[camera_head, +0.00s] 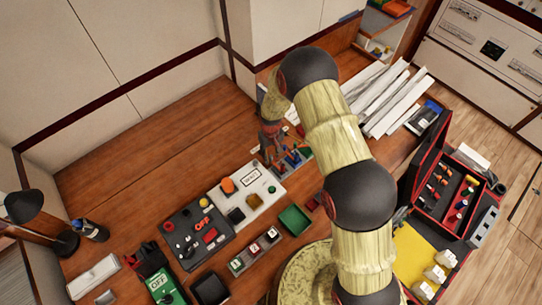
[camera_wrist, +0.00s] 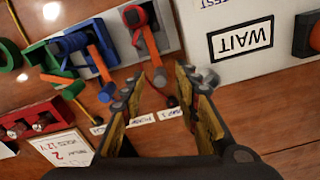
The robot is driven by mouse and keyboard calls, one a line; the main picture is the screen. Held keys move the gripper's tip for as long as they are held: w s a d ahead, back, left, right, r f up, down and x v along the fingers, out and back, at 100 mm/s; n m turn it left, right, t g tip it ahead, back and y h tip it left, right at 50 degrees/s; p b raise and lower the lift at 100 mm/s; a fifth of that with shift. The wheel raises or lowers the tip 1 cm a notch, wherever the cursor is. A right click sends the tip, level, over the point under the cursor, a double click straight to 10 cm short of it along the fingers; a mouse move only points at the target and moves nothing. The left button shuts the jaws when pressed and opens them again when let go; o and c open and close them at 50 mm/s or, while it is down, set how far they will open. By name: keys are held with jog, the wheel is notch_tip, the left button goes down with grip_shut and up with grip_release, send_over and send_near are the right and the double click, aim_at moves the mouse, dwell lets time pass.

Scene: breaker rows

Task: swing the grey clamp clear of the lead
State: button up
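In the wrist view a row of clamps stands on the wooden bench. A grey clamp base (camera_wrist: 115,38) carries a dark red-and-black knob (camera_wrist: 134,15) and an orange lever (camera_wrist: 150,45) that points down towards my gripper. Contact is unclear. The lead under the grey clamp cannot be made out. The head view shows the clamps (camera_head: 292,156) partly behind my gripper (camera_head: 270,130).
A white WAIT panel (camera_wrist: 242,38) lies to the right of the clamps, and a red-fitted block with a label card (camera_wrist: 58,148) lies at lower left.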

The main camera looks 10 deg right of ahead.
jog(key=shift+f, duration=0.65)
jog(key=c, duration=0.3)
jog(key=c, duration=0.4)
grip_shut()
